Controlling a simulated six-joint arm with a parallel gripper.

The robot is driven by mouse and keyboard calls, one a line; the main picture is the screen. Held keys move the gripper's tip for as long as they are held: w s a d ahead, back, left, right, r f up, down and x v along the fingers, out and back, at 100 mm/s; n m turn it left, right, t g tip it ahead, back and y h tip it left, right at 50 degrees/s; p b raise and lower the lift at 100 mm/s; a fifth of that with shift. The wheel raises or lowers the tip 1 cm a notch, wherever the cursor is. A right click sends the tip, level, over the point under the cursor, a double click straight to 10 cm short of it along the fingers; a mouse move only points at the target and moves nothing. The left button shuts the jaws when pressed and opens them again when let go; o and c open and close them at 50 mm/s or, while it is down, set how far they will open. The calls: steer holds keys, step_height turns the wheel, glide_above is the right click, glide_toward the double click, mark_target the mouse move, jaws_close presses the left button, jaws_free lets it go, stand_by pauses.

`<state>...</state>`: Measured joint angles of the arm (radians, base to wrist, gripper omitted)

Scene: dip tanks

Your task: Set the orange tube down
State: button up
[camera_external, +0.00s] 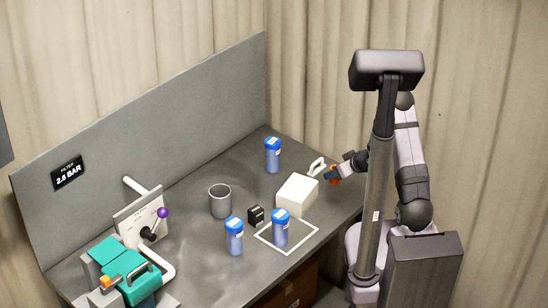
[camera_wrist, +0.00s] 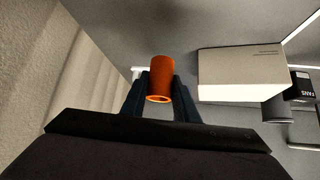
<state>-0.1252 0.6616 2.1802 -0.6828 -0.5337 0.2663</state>
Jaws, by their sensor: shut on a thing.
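The orange tube (camera_wrist: 161,76) is held between the two dark fingers of my gripper (camera_wrist: 160,95) in the wrist view, its open end towards the camera. In the external view my gripper (camera_external: 333,175) is at the right edge of the table, beside the white box, and only a small orange patch of the tube (camera_external: 334,181) shows. Whether the tube touches the table cannot be told.
A white box (camera_external: 297,195) stands left of my gripper. Blue-capped bottles stand at the back (camera_external: 272,156), inside a white square outline (camera_external: 281,229) and left of it (camera_external: 234,237). A grey cup (camera_external: 220,201), black block (camera_external: 256,216) and teal machine (camera_external: 128,272) are further left.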

steer(key=shift+r, duration=2.8)
steer(key=w+a+r+n+g+y+b, duration=0.1)
steer(key=w+a+n+g+y+b, duration=0.2)
steer(key=a, duration=1.1)
steer(key=s+a+n+g+b, duration=0.35)
steer(key=a+n, duration=0.25)
steer(key=a, duration=1.2)
steer(key=shift+t+y, duration=0.4)
steer(key=shift+t, duration=0.05)
steer(key=shift+s+d+f+b, duration=0.15)
steer(key=shift+s+f, duration=0.1)
steer(key=shift+f, duration=2.45)
steer(key=shift+s+f+b, duration=0.15)
steer(key=shift+s+f, duration=0.05)
steer(key=shift+f, duration=2.5)
steer(key=shift+f, duration=0.1)
steer(key=o, duration=1.2)
steer(key=shift+c, duration=0.2)
